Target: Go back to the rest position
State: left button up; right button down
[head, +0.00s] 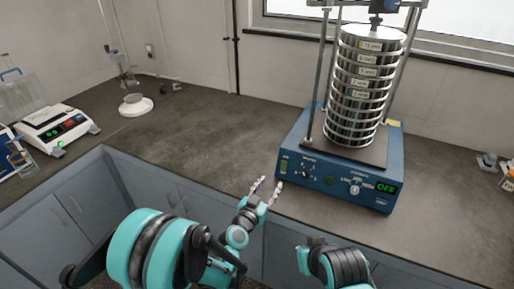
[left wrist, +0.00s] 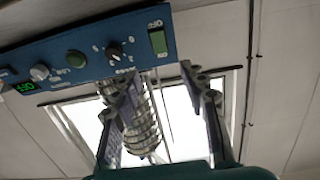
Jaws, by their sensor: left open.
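My left gripper (head: 267,188) is open and empty, near the counter's front edge, just left of and in front of the sieve shaker's blue base (head: 345,165). It also shows in the left wrist view (left wrist: 165,105), its two fingers apart with nothing between them. The base carries knobs, a green switch and a display reading OFF. A stack of metal sieves (head: 362,85) stands upright on it between two rods. Part of my right arm shows at the bottom centre of the head view; its gripper cannot be made out.
A dark counter (head: 205,120) runs along the wall, with a wide clear stretch left of the shaker. A white balance (head: 55,128) with a green display stands at the left. A white round-based stand (head: 136,105) is at the back left. Small items (head: 489,160) lie at the far right.

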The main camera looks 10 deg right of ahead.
pick_arm(q)
jog(key=s+a+r+n+g+y, duration=0.1)
jog(key=s+a+r, duration=0.2)
jog(key=a, duration=0.3)
jog(key=s+a+r+g+y, duration=0.1)
jog(key=s+a+r+g, duration=0.15)
jog(key=a, duration=0.25)
jog(key=s+a+f+n+g+y, duration=0.2)
jog(key=s+a+n+y, duration=0.3)
jog(key=s+a, duration=1.5)
jog(key=shift+s+a+f+n+g+y, duration=0.25)
jog(key=shift+s+f+n+g+y, duration=0.3)
jog(key=shift+y, duration=0.65)
jog(key=shift+w+r, duration=0.1)
jog(key=shift+r, duration=0.05)
